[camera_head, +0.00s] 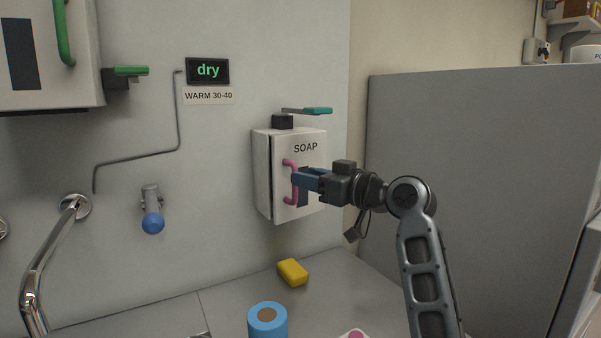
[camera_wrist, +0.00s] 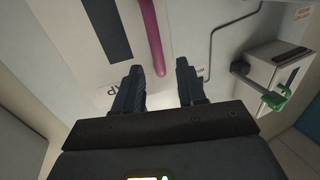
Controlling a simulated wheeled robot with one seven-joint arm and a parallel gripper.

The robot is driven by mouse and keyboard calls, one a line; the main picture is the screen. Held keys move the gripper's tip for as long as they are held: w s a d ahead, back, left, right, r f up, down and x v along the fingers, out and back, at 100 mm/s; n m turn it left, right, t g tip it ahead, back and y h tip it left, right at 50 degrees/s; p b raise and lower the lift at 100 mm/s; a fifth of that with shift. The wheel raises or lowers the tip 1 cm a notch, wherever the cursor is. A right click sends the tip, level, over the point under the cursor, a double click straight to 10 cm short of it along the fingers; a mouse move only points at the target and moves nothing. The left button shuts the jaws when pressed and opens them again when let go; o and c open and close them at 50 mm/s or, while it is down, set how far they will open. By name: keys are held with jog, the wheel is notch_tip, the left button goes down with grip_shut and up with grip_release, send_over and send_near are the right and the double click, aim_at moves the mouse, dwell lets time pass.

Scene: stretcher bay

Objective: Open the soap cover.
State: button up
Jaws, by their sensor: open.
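The soap cover (camera_head: 313,148) is the white front of a wall box marked SOAP, with a pink handle (camera_head: 289,201) along its left side and a dark strip beside it. A dark gap shows along the box's left edge; I cannot tell whether the cover is fully shut. My gripper (camera_head: 298,178) is at the handle in the head view, its blue fingers partly hiding the handle's middle. In the wrist view my gripper (camera_wrist: 158,80) is open, and the pink handle (camera_wrist: 152,38) shows between and beyond the fingertips. I cannot tell whether they touch.
A teal lever (camera_head: 316,111) sits above the box. A yellow sponge (camera_head: 292,271) and a blue cylinder (camera_head: 267,321) are on the counter (camera_head: 228,301) below. A grey partition (camera_head: 475,170) stands to the right. A blue-knobbed tap (camera_head: 152,221) is on the wall at left.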

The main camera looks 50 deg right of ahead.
jog(key=shift+w, duration=1.05)
grip_shut()
